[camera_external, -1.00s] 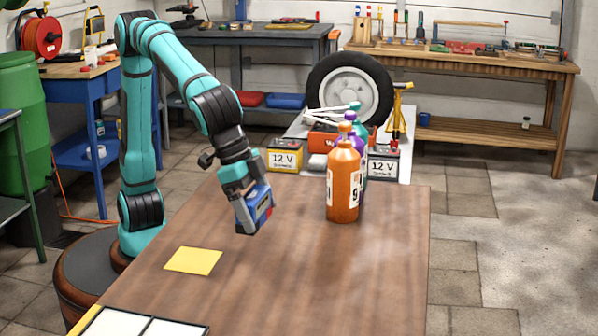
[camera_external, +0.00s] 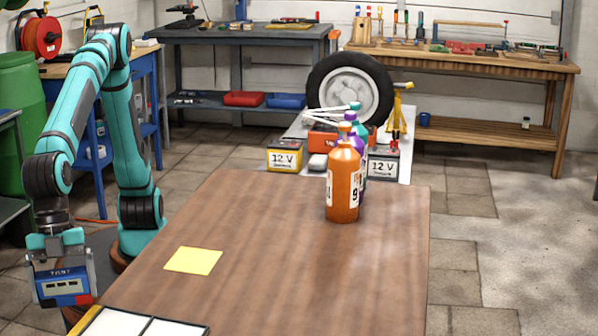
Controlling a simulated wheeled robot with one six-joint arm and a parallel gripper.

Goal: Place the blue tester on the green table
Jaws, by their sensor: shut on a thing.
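My gripper (camera_external: 58,258) is at the lower left, left of the brown table, with the arm bent down. It is shut on the blue tester (camera_external: 64,287), a boxy blue device with a red lower part and lettering on its face. The tester hangs below the gripper, apart from the brown table.
The brown table (camera_external: 310,285) holds a yellow square (camera_external: 194,260), white panels (camera_external: 145,325) and several bottles, an orange one (camera_external: 343,185) in front. A green barrel (camera_external: 22,95) and a blue workbench (camera_external: 150,90) stand at the left. The brown table's middle is clear.

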